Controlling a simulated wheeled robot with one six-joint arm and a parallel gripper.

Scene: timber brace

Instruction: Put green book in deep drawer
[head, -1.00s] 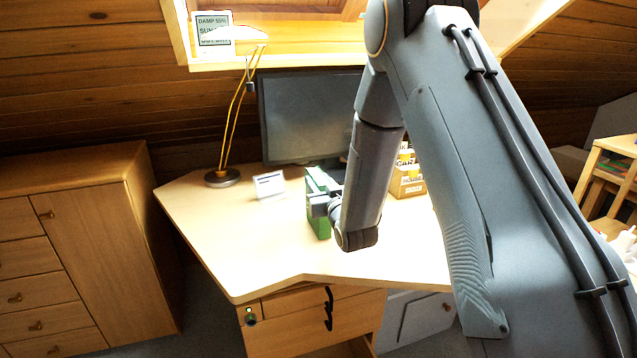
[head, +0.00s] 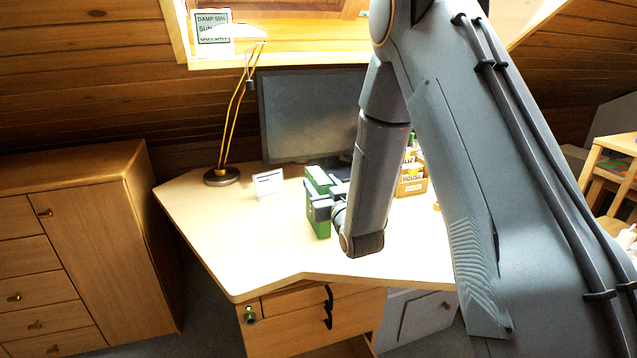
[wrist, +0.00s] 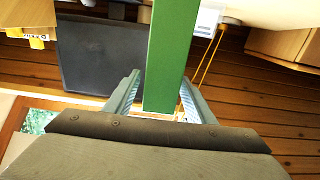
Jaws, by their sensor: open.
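The green book (head: 318,212) stands upright on the desk in the head view, and my gripper (head: 327,203) is at it, partly hiding it. In the wrist view the green book (wrist: 167,60) runs down between the two fingers of my gripper (wrist: 158,98). The fingers are apart, one on each side of the book, with a gap visible on both sides. The desk's drawer fronts (head: 290,325) are below the desktop at the front, with dark handles. They look shut. Which one is the deep drawer is not marked; the lower front is taller.
The desktop (head: 250,240) has free room at the left and front. A small white card (head: 268,184), a lamp (head: 222,176), a monitor (head: 305,115) and a box of items (head: 411,180) stand behind. A wooden cabinet (head: 150,250) stands at left.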

